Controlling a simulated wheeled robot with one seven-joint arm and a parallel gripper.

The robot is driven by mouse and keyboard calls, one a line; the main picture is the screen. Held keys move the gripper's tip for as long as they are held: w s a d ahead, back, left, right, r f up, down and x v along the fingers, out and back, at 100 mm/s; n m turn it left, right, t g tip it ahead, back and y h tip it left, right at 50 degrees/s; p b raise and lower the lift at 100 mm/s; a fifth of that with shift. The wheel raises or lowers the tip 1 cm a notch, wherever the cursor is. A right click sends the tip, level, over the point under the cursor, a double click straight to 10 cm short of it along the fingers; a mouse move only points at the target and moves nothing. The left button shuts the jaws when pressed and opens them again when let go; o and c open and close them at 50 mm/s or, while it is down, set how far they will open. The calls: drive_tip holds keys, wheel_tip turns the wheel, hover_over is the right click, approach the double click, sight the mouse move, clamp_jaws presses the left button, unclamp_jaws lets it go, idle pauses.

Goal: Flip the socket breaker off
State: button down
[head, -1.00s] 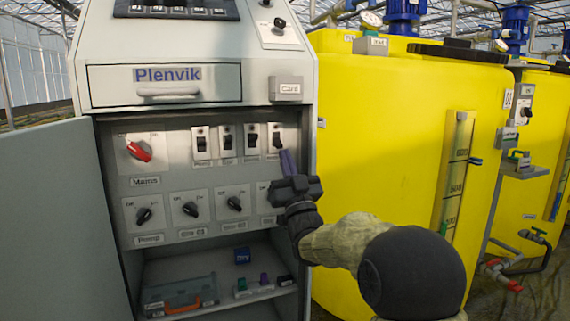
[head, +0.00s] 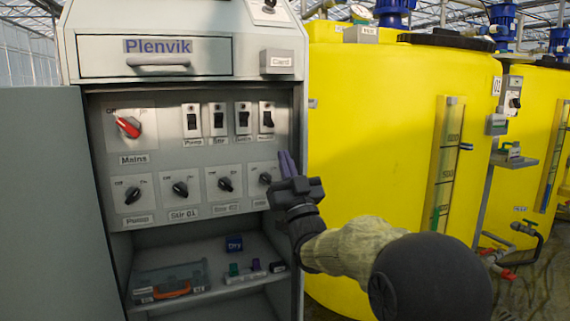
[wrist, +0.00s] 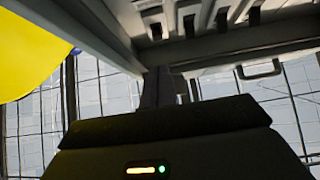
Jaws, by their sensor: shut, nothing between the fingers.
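Four-switch breaker row in the open cabinet: the rightmost breaker (head: 266,118) has a white plate and a black lever. Its small label is hard to read, as is the lever's exact position. The breakers to its left include ones labelled Pump (head: 192,121) and Stir (head: 218,119). My gripper (head: 286,163) is shut and empty, with its purple-grey fingers pointing up. It is below and right of the rightmost breaker, apart from it in the picture.
The red Mains knob (head: 128,126) is at the upper left of the panel. A row of black rotary knobs, including Stir 01 (head: 180,189), lies below the breakers. The open cabinet door (head: 45,200) stands left. A yellow tank (head: 375,130) stands close on the right.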

drive_tip(key=s+d+f+m+g+h+p, duration=0.1)
drive_tip(key=s+d+f+g+h+p, duration=0.15)
drive_tip(key=f+g+p, duration=0.35)
drive_tip(key=s+d+f+m+g+h+p, duration=0.1)
drive_tip(key=s+d+f+g+h+p, duration=0.1)
drive_tip(key=d+f+g+h+p, duration=0.35)
drive_tip(key=s+d+f+m+g+p, duration=0.15)
drive_tip(key=s+g+p, duration=0.25)
drive_tip(key=s, duration=0.4)
drive_tip(key=s+f+g+p, duration=0.3)
drive_tip(key=s+g+p, duration=0.1)
drive_tip(key=s, duration=0.4)
drive_tip(key=s+d+f+g+p, duration=0.1)
drive_tip(key=s+f+g+p, duration=0.2)
drive_tip(key=s, duration=0.6)
wheel_tip(320, 180, up, 38)
drive_tip(key=p, duration=3.7)
drive_tip(key=shift+w, duration=0.35)
drive_tip(key=shift+d+f, duration=0.1)
drive_tip(key=shift+f, duration=0.05)
